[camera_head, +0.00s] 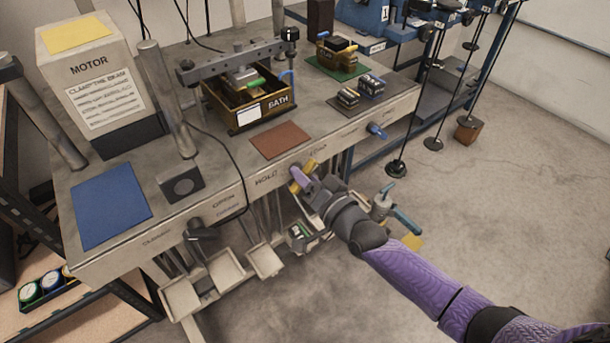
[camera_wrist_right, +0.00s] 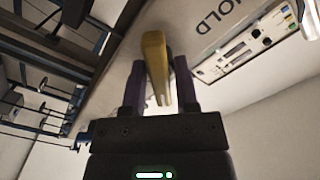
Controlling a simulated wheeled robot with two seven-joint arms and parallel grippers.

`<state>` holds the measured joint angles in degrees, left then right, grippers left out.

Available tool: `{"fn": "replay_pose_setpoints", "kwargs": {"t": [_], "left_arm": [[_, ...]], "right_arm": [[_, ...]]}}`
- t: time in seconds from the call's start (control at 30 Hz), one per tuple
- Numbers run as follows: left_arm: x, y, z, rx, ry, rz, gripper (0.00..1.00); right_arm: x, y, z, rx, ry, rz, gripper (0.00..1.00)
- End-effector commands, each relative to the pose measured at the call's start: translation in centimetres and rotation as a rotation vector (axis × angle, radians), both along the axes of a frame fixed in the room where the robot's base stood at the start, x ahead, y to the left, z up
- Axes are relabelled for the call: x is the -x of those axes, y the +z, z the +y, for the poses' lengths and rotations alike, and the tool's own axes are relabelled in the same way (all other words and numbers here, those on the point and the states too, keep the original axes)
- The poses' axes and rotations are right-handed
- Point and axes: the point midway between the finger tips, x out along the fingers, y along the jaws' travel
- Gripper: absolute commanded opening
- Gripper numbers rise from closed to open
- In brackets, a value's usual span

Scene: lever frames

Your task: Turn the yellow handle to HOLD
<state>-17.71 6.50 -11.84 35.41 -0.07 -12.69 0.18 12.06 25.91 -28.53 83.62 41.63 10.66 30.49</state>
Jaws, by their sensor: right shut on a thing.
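The yellow handle (camera_head: 309,165) is on the front face of the workbench, between the word HOLD (camera_head: 266,179) on its left and another word to its right. My right gripper (camera_head: 301,178) is shut on the handle and hides its middle. In the right wrist view the yellow handle (camera_wrist_right: 156,62) lies between the two dark purple fingers of my right gripper (camera_wrist_right: 161,85). The word HOLD (camera_wrist_right: 217,15) shows at the upper right there. The handle's exact pointing direction is hard to tell. My left gripper is not in view.
A black handle (camera_head: 202,232) and a blue handle (camera_head: 377,130) are on the same front face. Trays (camera_head: 224,271) hang below the bench. A BATH box (camera_head: 250,105), a brown mat (camera_head: 280,140) and a blue mat (camera_head: 110,205) are on top.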

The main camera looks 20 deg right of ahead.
Motion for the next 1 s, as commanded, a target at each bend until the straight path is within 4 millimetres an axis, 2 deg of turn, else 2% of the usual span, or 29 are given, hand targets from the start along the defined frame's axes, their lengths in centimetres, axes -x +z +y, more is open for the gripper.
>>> {"fn": "replay_pose_setpoints", "kwargs": {"t": [0.37,1.0], "left_arm": [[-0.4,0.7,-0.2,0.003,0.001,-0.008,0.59],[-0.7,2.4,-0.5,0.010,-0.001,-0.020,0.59]], "right_arm": [[0.0,0.1,0.0,0.157,-0.001,-0.056,0.00],[0.0,0.1,0.0,0.722,-0.001,-0.262,0.00]]}}
